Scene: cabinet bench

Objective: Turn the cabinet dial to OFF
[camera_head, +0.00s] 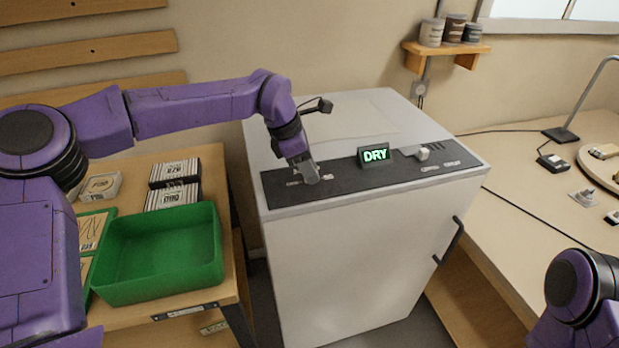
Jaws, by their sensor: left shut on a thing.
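The white cabinet (340,275) stands in the middle, with a dark control panel (345,181) along its top front. A small display (375,154) on the panel reads DRY in green. My left gripper (311,178) points down at the left part of the panel. It is shut on the cabinet dial, which the fingers mostly hide, so I cannot tell where the dial points. A light square knob (422,153) sits at the panel's right part. Only part of my right arm shows at the lower right; its gripper is out of view.
A green bin (160,252) and several small boxes stand on a wooden bench at the left. A black door handle (450,241) sticks out from the cabinet front. A desk lamp (570,130) and cables lie on the right table.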

